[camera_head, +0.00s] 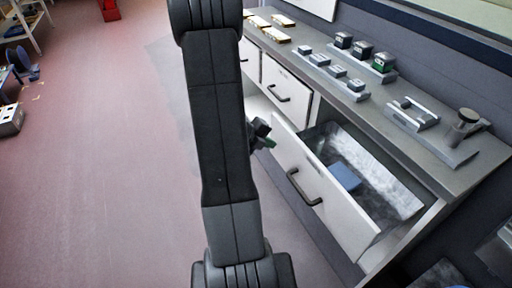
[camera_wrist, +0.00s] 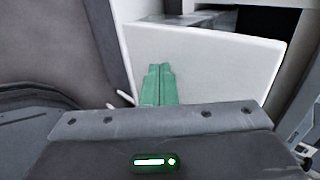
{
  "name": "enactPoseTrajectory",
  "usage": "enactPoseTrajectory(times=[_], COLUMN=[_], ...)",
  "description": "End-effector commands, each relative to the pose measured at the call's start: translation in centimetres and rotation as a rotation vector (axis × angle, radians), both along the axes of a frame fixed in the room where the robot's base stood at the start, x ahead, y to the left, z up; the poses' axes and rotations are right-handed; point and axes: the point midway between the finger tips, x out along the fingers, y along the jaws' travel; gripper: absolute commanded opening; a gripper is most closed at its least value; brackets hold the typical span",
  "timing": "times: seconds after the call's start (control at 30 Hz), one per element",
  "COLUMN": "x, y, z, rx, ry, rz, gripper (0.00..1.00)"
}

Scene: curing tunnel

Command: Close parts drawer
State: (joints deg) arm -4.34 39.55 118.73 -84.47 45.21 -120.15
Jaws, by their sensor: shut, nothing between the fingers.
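The parts drawer (camera_head: 310,193) is pulled out of the counter on the right in the head view. It has a white front with a dark bar handle, and a blue block (camera_head: 344,177) lies inside it. My gripper (camera_head: 265,141) is mostly hidden behind my arm, near the drawer's left front corner. In the wrist view my gripper's green fingers (camera_wrist: 159,84) are together and empty, in front of a white panel (camera_wrist: 205,65) that looks like the drawer front. I cannot tell whether they touch it.
The grey counter (camera_head: 395,135) carries several small blocks on holders and a dark fixture (camera_head: 465,125) at its right end. A drawer with a handle (camera_head: 285,88) farther along is shut. The reddish floor (camera_head: 110,170) on the left is clear.

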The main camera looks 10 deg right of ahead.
Motion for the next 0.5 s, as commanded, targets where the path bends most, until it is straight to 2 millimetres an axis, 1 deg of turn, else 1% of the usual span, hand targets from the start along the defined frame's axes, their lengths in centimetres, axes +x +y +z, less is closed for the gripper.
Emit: enactPoseTrajectory(times=[0.03, 0.2, 0.4, 0.5], x=[0.3, 1.9, 3.6, 4.4], y=[-1.4, -5.7, -10.4, -12.4], z=[0.0, 0.1, 0.1, 0.2], rx=[0.001, -0.001, 0.000, 0.000], ry=[0.000, -0.001, -0.001, -0.001], rz=[-0.008, -0.008, -0.006, -0.005], gripper=[0.00, 0.00, 0.00, 0.00])
